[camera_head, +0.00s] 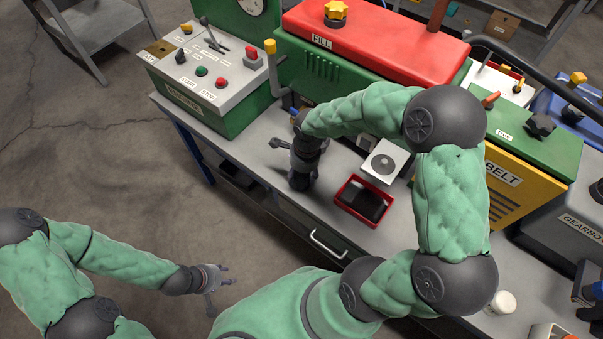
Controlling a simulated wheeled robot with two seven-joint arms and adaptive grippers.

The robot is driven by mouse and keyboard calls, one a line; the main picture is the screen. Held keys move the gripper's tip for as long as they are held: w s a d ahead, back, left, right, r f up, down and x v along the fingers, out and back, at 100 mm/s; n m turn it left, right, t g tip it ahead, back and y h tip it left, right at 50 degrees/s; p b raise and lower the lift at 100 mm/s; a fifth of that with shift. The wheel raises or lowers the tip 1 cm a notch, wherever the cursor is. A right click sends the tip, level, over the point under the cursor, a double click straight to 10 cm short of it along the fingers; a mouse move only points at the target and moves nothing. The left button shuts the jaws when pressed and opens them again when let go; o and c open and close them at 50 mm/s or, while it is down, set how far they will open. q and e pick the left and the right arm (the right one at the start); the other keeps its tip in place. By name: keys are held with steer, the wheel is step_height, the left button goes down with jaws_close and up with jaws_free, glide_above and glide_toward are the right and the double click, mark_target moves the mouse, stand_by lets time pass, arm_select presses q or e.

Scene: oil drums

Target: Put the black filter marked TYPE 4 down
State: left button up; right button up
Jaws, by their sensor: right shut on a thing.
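My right gripper (302,162) reaches down over the grey bench, left of the red tray. It is shut on a dark thing that I take for the black filter (299,181), low over or on the bench top; I cannot tell whether it touches. Its TYPE 4 mark cannot be read, and gripper and filter blend together. My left gripper (229,275) is open and empty, in front of the bench over the floor.
A red tray (347,208) holds a black item. A white block with a grey disc (385,161) sits behind it. The green START/STOP box (215,85), red FILL machine (375,35) and BELT housing (510,175) crowd the bench. A white cup (500,303) stands at lower right.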

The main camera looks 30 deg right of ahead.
steer(key=o, duration=1.4)
steer(key=shift+r+p, duration=0.25)
steer(key=shift+p, duration=0.1)
steer(key=r+p, duration=0.1)
steer(key=r, duration=0.3)
steer(key=r+p, duration=0.2)
steer(key=r, duration=0.1)
steer(key=d+r+p, duration=0.1)
steer(key=r, duration=0.3)
steer(key=shift+s+r, duration=0.35)
